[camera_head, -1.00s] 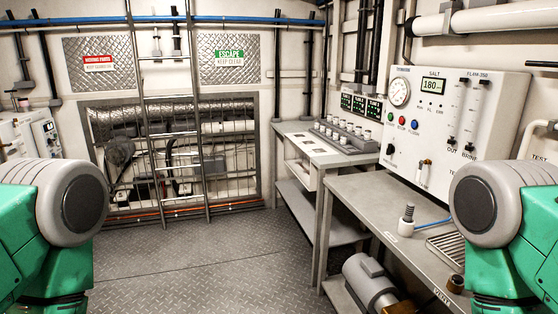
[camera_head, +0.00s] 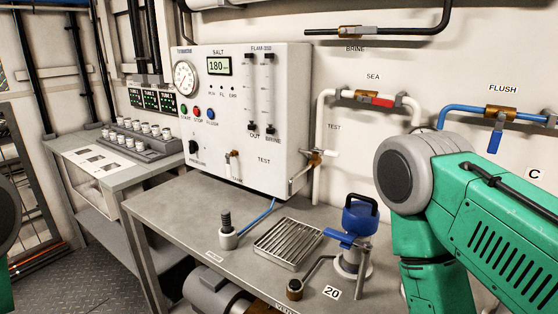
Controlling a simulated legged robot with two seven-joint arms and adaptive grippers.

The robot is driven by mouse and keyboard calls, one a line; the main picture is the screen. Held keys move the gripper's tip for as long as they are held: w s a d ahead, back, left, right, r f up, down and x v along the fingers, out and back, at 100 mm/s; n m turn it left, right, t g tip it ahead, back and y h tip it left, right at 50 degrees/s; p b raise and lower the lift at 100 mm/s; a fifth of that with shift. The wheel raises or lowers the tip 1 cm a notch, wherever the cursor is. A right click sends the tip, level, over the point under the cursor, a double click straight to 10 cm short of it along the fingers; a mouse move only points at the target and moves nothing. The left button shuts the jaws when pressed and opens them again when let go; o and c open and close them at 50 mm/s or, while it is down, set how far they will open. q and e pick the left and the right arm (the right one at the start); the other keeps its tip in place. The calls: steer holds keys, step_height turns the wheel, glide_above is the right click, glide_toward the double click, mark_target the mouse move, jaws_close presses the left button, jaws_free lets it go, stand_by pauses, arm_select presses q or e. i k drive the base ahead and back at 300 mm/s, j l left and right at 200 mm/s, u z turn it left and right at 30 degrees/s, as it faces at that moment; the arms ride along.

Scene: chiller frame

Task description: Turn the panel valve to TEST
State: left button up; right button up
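The white control panel (camera_head: 215,120) stands at the back of the grey bench. A small valve (camera_head: 233,163) with a brass-coloured part and a pale lever sits low on its face. A label that seems to read TANK lies just below it, and TEST is printed to its right. The lever seems to point down towards the lower label, but it is small and I cannot be sure. Only a grey joint and a sliver of my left arm show at the left edge. My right arm shows at the right. Neither gripper is in view.
On the bench (camera_head: 170,205) stand a drain grate (camera_head: 288,243), a blue-topped device (camera_head: 358,225) and a small fitting (camera_head: 228,232) with a blue hose. A brass valve (camera_head: 314,158) with a white lever sits beside the panel. SEA (camera_head: 375,98) and FLUSH (camera_head: 498,114) valves are on the wall.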

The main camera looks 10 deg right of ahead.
mark_target(228, 165)
steer(key=i+j+z, duration=0.1)
steer(key=j, duration=0.25)
steer(key=i+j+z, duration=0.25)
steer(key=i+j, duration=0.15)
steer(key=j, duration=0.35)
steer(key=i+j+z, duration=0.1)
steer(key=j, duration=0.3)
